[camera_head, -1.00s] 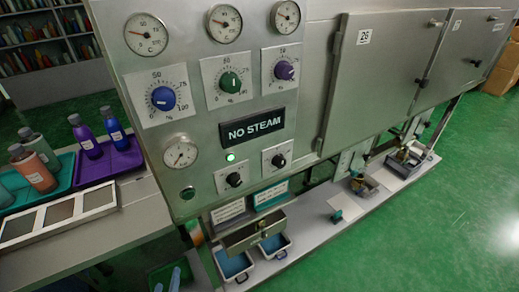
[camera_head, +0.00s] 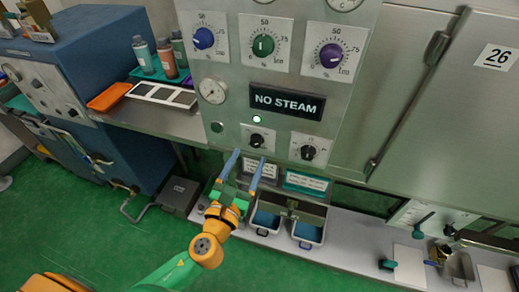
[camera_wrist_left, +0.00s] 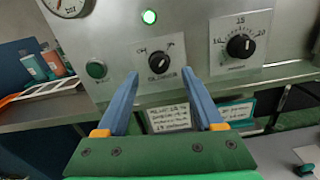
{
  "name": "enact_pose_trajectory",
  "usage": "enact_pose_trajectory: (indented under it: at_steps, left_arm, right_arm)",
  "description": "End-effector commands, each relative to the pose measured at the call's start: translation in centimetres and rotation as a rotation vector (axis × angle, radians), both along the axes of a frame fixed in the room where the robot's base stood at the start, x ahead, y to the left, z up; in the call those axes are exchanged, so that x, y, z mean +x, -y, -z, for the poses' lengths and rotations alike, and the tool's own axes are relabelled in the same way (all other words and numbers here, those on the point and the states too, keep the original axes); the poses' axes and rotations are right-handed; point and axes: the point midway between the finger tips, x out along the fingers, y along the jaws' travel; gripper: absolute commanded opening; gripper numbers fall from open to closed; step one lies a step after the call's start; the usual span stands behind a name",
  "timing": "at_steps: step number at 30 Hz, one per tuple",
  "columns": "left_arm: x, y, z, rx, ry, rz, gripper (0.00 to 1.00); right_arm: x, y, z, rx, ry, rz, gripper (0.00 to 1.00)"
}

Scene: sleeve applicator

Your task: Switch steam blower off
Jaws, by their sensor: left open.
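The grey panel holds a small black rotary switch (camera_head: 256,140) on a white plate, under a lit green lamp (camera_head: 257,119). In the left wrist view the switch (camera_wrist_left: 158,62) lies between my finger tips in the picture, and its lettering is too small to read surely. A second black knob (camera_head: 308,152) with a numbered scale sits to its right. The sign NO STEAM (camera_head: 287,101) is above. My left gripper (camera_head: 248,157) is open and empty, its two blue fingers pointing at the panel just below the switch; I cannot tell any contact. My right gripper is not in view.
Large blue, green and purple dials (camera_head: 263,44) sit higher on the panel. Blue-lined bins (camera_head: 307,233) stand on the low shelf below. Bottles (camera_head: 166,58) and a sample tray (camera_head: 161,94) lie on the bench at left. Open green floor (camera_head: 100,215) is at lower left.

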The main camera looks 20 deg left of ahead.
Motion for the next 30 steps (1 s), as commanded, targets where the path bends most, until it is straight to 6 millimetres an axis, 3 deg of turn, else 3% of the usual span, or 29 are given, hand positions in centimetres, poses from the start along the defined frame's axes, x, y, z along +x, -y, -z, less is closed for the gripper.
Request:
enact_pose_trajectory:
  at_steps: [6, 15, 23, 30]
  left_arm:
    - [3.8, 0.2, -0.1, -0.002, 0.0, 0.0, 0.69]
    - [4.4, 0.2, 0.0, -0.003, -0.002, 0.001, 0.69]
    - [4.3, 0.2, 0.0, -0.004, -0.002, 0.0, 0.0]
    - [4.3, 0.1, 0.1, -0.016, -0.003, 0.0, 0.0]
  right_arm:
    - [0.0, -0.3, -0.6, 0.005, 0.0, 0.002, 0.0]
    - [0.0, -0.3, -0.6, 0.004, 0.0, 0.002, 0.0]
    - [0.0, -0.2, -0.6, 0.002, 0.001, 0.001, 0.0]
    - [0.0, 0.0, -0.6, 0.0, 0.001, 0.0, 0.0]
